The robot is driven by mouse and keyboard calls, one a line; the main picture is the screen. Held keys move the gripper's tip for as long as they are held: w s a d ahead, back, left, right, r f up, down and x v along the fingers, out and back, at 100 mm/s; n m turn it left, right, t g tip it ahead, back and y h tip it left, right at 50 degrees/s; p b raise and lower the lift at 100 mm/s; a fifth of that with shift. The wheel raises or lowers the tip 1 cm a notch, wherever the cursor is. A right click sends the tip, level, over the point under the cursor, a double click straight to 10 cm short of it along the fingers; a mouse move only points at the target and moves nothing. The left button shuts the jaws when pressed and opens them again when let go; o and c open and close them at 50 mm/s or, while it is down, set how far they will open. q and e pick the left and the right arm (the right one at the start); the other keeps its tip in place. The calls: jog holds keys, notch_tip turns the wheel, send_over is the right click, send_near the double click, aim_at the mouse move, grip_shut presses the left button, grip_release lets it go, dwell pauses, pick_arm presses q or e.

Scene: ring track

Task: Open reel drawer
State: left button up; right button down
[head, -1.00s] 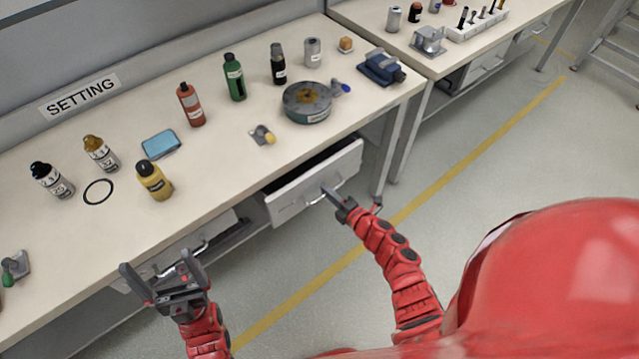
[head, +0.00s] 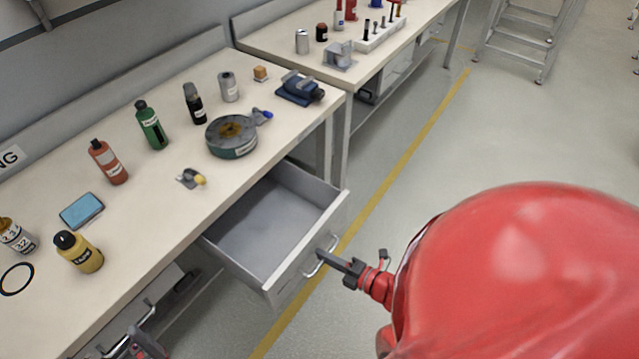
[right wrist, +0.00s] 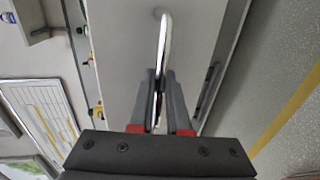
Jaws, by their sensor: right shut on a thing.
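The grey reel drawer (head: 268,225) stands pulled well out from under the bench in the head view, and its inside looks empty. Its curved metal handle (head: 322,258) is on the front panel. My right gripper (head: 328,256) is at the handle. In the right wrist view the fingers (right wrist: 158,95) are shut on the handle (right wrist: 164,50), which runs between them. My left gripper (head: 140,345) shows only in part at the bottom edge of the head view, near another drawer's handle; its jaws are mostly cut off.
The bench (head: 150,230) carries several bottles, a round reel (head: 231,137), a blue vise-like block (head: 300,88) and a blue case (head: 82,211). A second bench (head: 270,40) stands behind. Open floor (head: 440,150) with a yellow line lies to the right.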

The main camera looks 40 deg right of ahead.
jog(key=c, duration=0.9)
grip_release()
jog(key=v, duration=1.7)
jog(key=shift+s, duration=0.2)
